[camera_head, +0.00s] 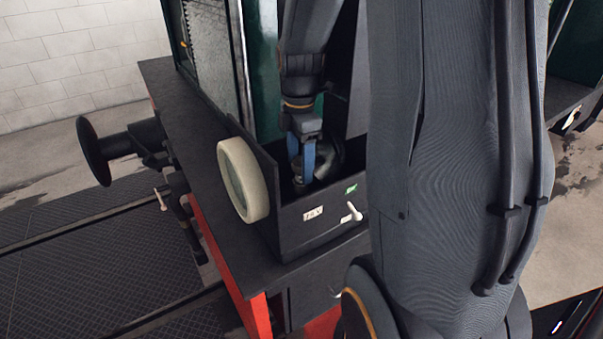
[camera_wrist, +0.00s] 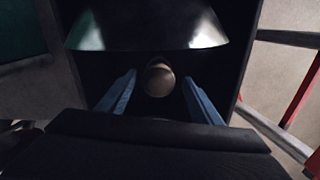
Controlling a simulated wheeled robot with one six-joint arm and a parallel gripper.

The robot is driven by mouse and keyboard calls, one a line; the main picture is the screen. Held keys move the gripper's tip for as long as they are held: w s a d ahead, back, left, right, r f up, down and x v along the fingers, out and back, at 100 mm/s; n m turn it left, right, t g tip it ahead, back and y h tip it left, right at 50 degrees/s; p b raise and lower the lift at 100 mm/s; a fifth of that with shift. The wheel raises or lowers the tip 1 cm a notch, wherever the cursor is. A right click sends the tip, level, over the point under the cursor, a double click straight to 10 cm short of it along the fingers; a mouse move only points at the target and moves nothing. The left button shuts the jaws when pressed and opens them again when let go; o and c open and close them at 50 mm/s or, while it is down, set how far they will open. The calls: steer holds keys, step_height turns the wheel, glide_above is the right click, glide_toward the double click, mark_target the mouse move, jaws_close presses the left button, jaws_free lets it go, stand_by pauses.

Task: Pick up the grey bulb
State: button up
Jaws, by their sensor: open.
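The grey bulb (camera_wrist: 158,78) shows in the wrist view as a small rounded, brownish-grey thing in the dark box, below a shiny curved reflector (camera_wrist: 150,28). My gripper (camera_wrist: 160,92) is open, with one blue finger on each side of the bulb and a dark gap between each finger and it. In the head view my gripper (camera_head: 308,170) points down inside the black open-topped box (camera_head: 310,228). A grey curved surface (camera_head: 328,155) shows just right of the fingers. I cannot make out the bulb in the head view; the fingers and box wall cover that spot.
The box walls stand close around my gripper. A cream round rim (camera_head: 243,180) is on the box's left side, and a white lever (camera_head: 352,212) is on its front. A black buffer (camera_head: 93,152) sticks out left. My arm hides much of the right.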

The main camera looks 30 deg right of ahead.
steer(key=shift+w+d+f+p, duration=0.15)
steer(key=shift+f+p, duration=0.45)
steer(key=shift+f, duration=0.65)
steer(key=shift+s+d+f+p, duration=0.1)
steer(key=shift+f+p, duration=0.5)
steer(key=shift+f, duration=0.6)
steer(key=c, duration=1.1)
steer(key=shift+c, duration=0.2)
steer(key=shift+w+r, duration=0.1)
steer(key=shift+r+b, duration=1.7)
steer(key=shift+r, duration=3.25)
